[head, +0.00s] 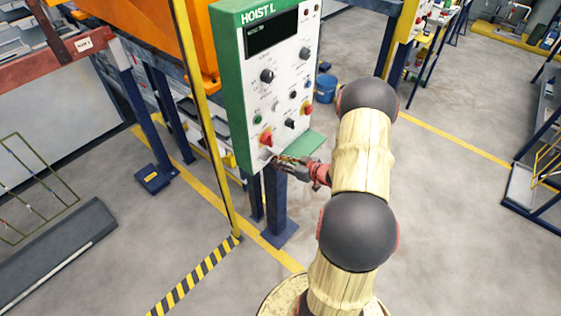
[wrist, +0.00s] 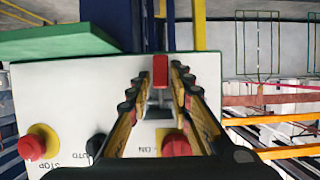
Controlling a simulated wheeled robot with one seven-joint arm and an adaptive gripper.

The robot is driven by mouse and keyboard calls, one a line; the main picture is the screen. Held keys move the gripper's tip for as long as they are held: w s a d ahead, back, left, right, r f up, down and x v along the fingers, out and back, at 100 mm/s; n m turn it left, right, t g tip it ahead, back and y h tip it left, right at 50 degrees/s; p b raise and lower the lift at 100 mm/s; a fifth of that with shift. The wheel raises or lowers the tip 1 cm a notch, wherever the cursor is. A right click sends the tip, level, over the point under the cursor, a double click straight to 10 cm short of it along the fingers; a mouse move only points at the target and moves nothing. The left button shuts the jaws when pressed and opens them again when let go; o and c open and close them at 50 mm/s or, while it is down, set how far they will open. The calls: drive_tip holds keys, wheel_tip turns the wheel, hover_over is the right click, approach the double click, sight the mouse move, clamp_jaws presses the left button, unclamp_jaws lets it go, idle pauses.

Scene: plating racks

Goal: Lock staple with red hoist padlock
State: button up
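The red padlock (wrist: 160,70) is between my gripper's fingertips (wrist: 161,78), which close in on its two sides. A grey metal part (wrist: 158,108), perhaps the staple, shows just below it against the white panel face. I cannot tell whether the shackle passes through it. In the head view my gripper (head: 283,163) is at the lower left corner of the HOIST L panel (head: 290,75), under a red knob (head: 266,138). That knob also shows in the wrist view (wrist: 176,145), partly behind a finger. The padlock is too small to make out in the head view.
A green ledge (head: 304,145) juts from the panel's lower edge, close to my gripper. A blue post (head: 275,205) stands below the panel and a yellow post (head: 207,125) to its left. A blue bucket (head: 325,88) stands behind.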

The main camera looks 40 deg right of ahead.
drive_tip(key=o, duration=0.3)
drive_tip(key=v, duration=1.2)
